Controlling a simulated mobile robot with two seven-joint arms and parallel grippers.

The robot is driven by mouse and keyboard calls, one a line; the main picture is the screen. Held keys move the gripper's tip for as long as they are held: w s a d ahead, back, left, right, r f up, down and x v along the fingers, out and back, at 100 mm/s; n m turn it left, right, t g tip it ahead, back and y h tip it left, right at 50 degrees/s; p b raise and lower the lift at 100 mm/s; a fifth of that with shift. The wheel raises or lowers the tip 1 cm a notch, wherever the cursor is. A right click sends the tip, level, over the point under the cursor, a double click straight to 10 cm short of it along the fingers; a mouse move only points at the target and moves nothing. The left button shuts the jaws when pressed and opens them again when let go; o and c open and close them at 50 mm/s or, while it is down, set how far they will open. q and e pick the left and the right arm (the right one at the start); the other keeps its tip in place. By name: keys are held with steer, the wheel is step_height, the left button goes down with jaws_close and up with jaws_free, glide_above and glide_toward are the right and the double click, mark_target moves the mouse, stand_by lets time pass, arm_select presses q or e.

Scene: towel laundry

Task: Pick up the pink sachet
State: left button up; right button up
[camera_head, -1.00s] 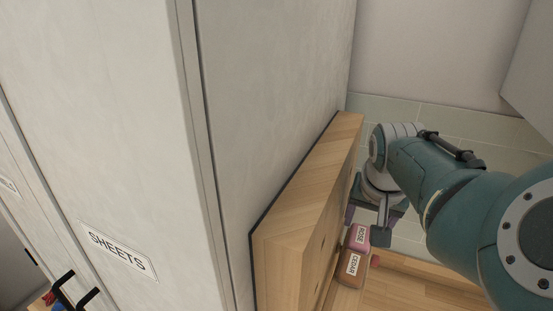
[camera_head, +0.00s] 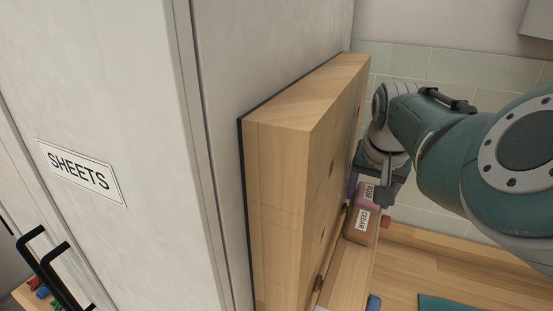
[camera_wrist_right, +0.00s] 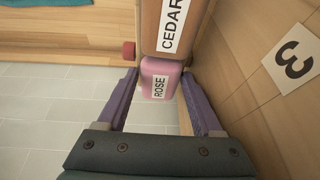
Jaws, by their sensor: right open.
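The pink sachet (camera_head: 363,196), labelled ROSE, sits on a wooden shelf beside the wooden panel in the head view, partly hidden by my right gripper. In the right wrist view the pink sachet (camera_wrist_right: 160,68) stands between the two purple fingers of my right gripper (camera_wrist_right: 159,78). The fingers are open, one on each side, with visible gaps; I cannot see contact. An orange-brown sachet (camera_head: 357,231) labelled CEDAR sits right against the pink one; it also shows in the right wrist view (camera_wrist_right: 158,42). My left gripper is out of view.
A wooden panel (camera_head: 285,180) stands close left of the sachets. A tag with a 3 (camera_wrist_right: 293,66) is on the wood at the right of the wrist view. A small red object (camera_wrist_right: 128,50) is near the sachets. A tall cabinet labelled SHEETS (camera_head: 80,172) fills the left.

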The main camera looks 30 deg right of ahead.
steer(key=c, duration=1)
steer(key=shift+r, duration=0.1)
